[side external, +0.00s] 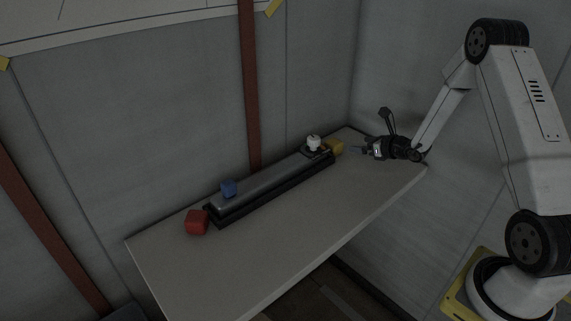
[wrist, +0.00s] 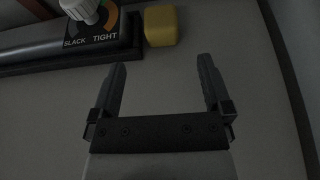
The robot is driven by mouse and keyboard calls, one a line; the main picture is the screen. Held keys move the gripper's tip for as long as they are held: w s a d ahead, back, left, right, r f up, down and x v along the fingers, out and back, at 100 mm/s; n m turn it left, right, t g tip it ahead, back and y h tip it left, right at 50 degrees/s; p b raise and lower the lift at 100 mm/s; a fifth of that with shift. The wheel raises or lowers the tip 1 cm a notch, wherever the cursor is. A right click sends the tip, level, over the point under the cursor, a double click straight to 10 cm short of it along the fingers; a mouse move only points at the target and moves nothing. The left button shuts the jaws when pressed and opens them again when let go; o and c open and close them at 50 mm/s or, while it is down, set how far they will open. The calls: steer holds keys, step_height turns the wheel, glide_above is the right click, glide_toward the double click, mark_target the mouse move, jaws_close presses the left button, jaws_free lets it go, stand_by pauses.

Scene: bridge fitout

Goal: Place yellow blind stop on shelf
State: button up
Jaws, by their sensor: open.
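The yellow blind stop (side external: 336,146) is a small yellow block at the far right end of the dark rail on the shelf. In the wrist view the yellow block (wrist: 160,26) sits just right of the rail's end, ahead of my fingers. The shelf (side external: 290,230) is a pale, long surface along the wall. My gripper (side external: 360,151) is at the shelf's right end, to the right of the yellow block and apart from it. In the wrist view its two fingers (wrist: 165,82) are spread with nothing between them.
The dark rail (side external: 270,193) runs along the shelf. The shelf's front part is clear.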

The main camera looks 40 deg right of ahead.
stand_by(0.4)
steer(key=shift+a+r+n, duration=0.15)
steer(key=shift+a+n, duration=0.15)
steer(key=shift+a, duration=0.25)
steer(key=s+a+r+n+g+y, duration=0.1)
steer(key=s+a+n+g+y, duration=0.2)
steer(key=a+n, duration=0.45)
steer(key=s+a+r+n+g+y, duration=0.1)
steer(key=s+a+n+g+y, duration=0.3)
steer(key=a, duration=0.6)
steer(key=s+a+r+n+g+h, duration=0.2)
steer(key=s+n, duration=0.4)
steer(key=n, duration=0.6)
steer(key=s+a+r+n+g+h, duration=0.1)
steer(key=s+a+n+h, duration=0.3)
steer(key=n, duration=0.8)
steer(key=s+r+h, duration=0.1)
steer(key=s, duration=0.1)
steer(key=shift+s+a+r+g, duration=0.15)
steer(key=shift+s+a+g, duration=0.15)
steer(key=shift+s+g, duration=0.1)
